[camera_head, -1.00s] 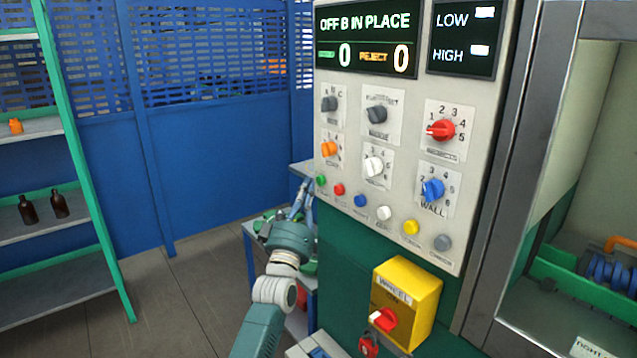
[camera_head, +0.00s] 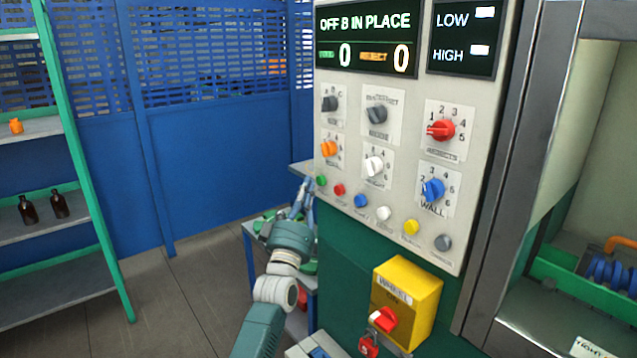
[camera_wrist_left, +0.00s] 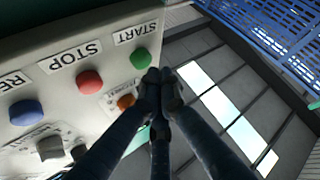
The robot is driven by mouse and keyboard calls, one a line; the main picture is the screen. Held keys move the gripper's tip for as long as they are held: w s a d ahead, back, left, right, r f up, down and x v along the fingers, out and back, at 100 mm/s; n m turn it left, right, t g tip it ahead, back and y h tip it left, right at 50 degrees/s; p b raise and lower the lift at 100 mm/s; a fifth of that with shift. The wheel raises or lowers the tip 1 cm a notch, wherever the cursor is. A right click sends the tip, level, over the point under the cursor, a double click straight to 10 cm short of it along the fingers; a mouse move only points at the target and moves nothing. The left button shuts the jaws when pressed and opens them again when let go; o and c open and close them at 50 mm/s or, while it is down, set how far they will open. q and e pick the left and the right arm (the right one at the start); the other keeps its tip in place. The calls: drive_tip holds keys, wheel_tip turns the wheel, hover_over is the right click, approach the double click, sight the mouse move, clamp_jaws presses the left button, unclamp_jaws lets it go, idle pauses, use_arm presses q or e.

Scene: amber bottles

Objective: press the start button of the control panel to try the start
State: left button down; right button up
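The control panel (camera_head: 345,215) is a pale plate on a green cabinet. Its green start button (camera_head: 321,181) is at the left end of the lower button row. In the left wrist view the green button (camera_wrist_left: 140,58) sits beside the upside-down START label (camera_wrist_left: 135,33). Contact with the panel cannot be told. My right gripper is not in view.
A red button (camera_head: 339,189) is next to the green one, with several other buttons and knobs around. The display (camera_head: 366,38) reads "OFF B IN PLACE". A yellow switch box (camera_head: 420,290) juts out below. A shelf with amber bottles (camera_head: 59,205) stands left.

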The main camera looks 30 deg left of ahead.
use_arm(q)
drive_tip(key=shift+w+d, duration=0.15)
drive_tip(key=shift+w, duration=0.15)
drive_tip(key=shift+w+d, duration=0.2)
drive_tip(key=shift+w, duration=0.2)
idle(0.7)
drive_tip(key=shift+s+a, duration=0.3)
drive_tip(key=shift+s, duration=0.5)
drive_tip(key=shift+s+p, duration=0.1)
drive_tip(key=shift+p, duration=0.2)
drive_tip(key=s, duration=0.1)
drive_tip(key=s+a+p, duration=0.1)
drive_tip(key=s, duration=0.1)
drive_tip(key=s+a, duration=0.1)
drive_tip(key=shift+s+p, duration=0.2)
drive_tip(key=shift+p, duration=0.15)
idle(0.5)
